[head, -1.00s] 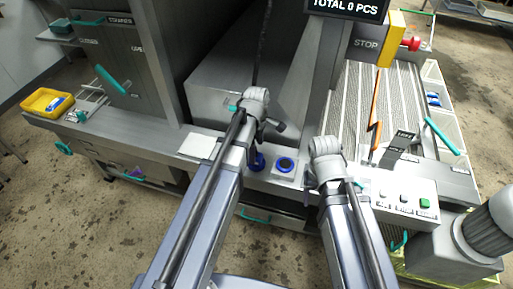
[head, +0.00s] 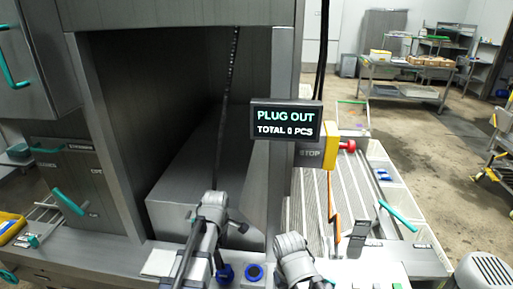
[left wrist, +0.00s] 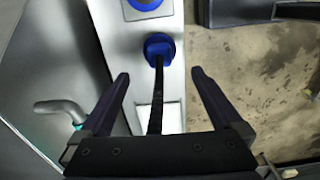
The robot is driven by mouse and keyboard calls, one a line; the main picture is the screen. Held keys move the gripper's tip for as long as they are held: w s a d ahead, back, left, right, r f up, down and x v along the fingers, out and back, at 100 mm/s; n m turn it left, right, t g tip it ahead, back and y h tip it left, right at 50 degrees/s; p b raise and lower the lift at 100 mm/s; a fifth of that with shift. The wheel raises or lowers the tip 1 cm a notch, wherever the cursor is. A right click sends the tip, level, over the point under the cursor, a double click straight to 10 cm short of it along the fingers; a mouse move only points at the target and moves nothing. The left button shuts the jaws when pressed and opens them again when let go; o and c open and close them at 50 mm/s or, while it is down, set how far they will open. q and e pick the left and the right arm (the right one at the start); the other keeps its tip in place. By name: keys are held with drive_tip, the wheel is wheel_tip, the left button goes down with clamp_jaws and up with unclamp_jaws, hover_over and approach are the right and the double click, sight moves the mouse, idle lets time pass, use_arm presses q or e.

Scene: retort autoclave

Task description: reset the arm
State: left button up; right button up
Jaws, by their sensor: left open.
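My left gripper (head: 219,262) points down over the front ledge of the machine, beside a blue plug (head: 225,273). In the left wrist view its two fingers (left wrist: 160,74) are open, one on each side of a thin black cable or rod that runs to the blue plug (left wrist: 158,46). The fingers stand apart from it. A second blue ring (head: 255,272) sits to the right on a pale plate. My right arm comes in at the bottom middle; its fingers are hidden. A display (head: 286,121) reads "PLUG OUT" and "TOTAL 0 PCS".
A dark open chamber with a grey block (head: 190,170) lies behind my left arm. A yellow stop box (head: 330,145) with a red button (head: 348,146) stands right of the display. A ribbed conveyor (head: 310,200) runs behind my right arm. A yellow tray (head: 10,226) is far left.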

use_arm(q)
drive_tip(key=shift+s+m, duration=0.45)
drive_tip(key=shift+m, duration=0.15)
drive_tip(key=s+m, duration=0.7)
drive_tip(key=m, duration=0.8)
drive_tip(key=s+d+m+y, duration=0.1)
drive_tip(key=s+d+m, duration=0.4)
drive_tip(key=d, duration=0.5)
drive_tip(key=shift+s+d, duration=0.25)
drive_tip(key=shift+s, duration=0.4)
